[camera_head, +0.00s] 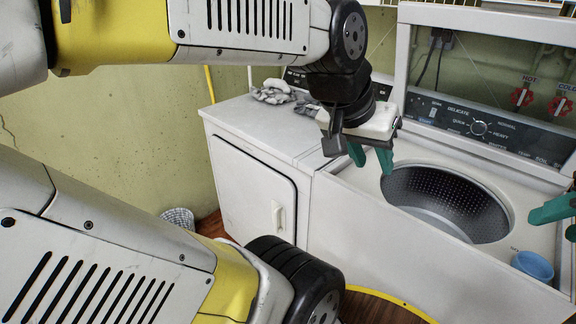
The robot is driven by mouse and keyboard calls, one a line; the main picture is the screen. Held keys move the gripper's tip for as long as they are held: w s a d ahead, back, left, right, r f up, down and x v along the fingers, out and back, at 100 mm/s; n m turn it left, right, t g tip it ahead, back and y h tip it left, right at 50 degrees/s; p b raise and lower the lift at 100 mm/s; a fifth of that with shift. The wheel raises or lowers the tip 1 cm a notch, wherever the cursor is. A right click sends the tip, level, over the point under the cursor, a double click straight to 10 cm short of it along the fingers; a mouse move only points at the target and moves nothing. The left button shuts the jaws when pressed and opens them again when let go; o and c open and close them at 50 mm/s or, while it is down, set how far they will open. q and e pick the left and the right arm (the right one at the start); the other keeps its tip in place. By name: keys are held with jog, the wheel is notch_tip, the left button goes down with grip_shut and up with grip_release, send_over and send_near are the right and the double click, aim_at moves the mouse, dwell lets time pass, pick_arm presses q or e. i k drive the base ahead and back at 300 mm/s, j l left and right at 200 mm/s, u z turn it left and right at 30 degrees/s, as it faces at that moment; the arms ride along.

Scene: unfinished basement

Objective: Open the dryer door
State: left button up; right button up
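The dryer (255,135) is the white machine at centre left, with a white front door (250,185). The door looks shut, and its pale handle (278,217) is at the door's right edge. My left gripper (371,167) has green fingers pointing down, with a gap between them and nothing held. It is above the front part of the washer, up and right of the handle and apart from it. My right gripper (551,226) shows only partly at the right edge, with its green fingers apart and empty. My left arm covers part of the dryer's back and panel.
The washer (345,215) adjoins the dryer on the right, with its lid (470,55) raised and its drum (445,200) open. A blue cup (533,265) is on its front right. Grey cloths (275,92) lie on the dryer. A basket (178,218) stands on the floor left of it.

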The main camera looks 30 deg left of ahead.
aim_at(262, 200)
jog(key=u, duration=1.7)
jog(key=i+l+u, duration=0.15)
jog(key=i+u, duration=0.15)
jog(key=i, duration=0.2)
